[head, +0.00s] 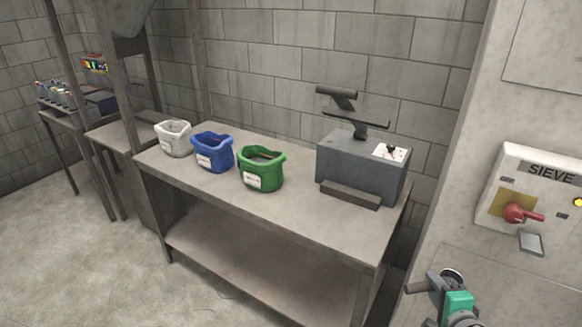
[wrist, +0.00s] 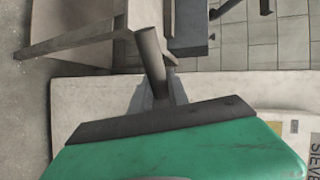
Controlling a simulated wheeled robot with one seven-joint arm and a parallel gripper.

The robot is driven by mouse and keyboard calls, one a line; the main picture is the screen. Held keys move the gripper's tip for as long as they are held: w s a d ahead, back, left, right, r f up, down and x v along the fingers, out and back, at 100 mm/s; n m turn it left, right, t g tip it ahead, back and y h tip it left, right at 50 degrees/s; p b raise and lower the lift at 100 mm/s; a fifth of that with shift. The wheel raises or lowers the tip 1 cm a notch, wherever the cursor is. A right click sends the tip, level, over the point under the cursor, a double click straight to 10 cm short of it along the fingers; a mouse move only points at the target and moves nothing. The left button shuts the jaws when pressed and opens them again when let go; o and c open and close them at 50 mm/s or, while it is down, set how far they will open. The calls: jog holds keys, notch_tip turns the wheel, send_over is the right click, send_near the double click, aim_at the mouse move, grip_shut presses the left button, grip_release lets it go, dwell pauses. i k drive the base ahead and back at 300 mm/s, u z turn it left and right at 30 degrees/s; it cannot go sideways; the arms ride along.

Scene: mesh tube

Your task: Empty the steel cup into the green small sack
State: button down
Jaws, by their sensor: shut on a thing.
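The green small sack (head: 267,178) stands open-topped on the bench, with a white label on its front. My gripper (head: 438,290) is at the bottom right of the head view, in front of the sieve panel and well apart from the sack. It is shut on the steel cup (head: 453,275), whose round rim shows beside a dark grey bar. In the wrist view my gripper (wrist: 158,92) is shut around a grey cylindrical part of the cup (wrist: 151,58). The cup's contents cannot be made out.
A blue sack (head: 213,158) and a white sack (head: 174,143) stand left of the green one on the bench (head: 220,190). A grey machine (head: 350,168) stands at its right end. The sieve panel (head: 530,195) with a red switch is at right. Floor is clear at left.

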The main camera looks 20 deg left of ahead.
aim_at(260, 167)
jog(key=u, duration=0.35)
jog(key=k, duration=0.8)
jog(key=u, duration=0.95)
jog(key=i, duration=0.8)
jog(key=u, duration=0.95)
jog(key=i, duration=1.25)
jog(key=z, duration=0.5)
jog(key=i, duration=0.85)
jog(key=z, duration=0.5)
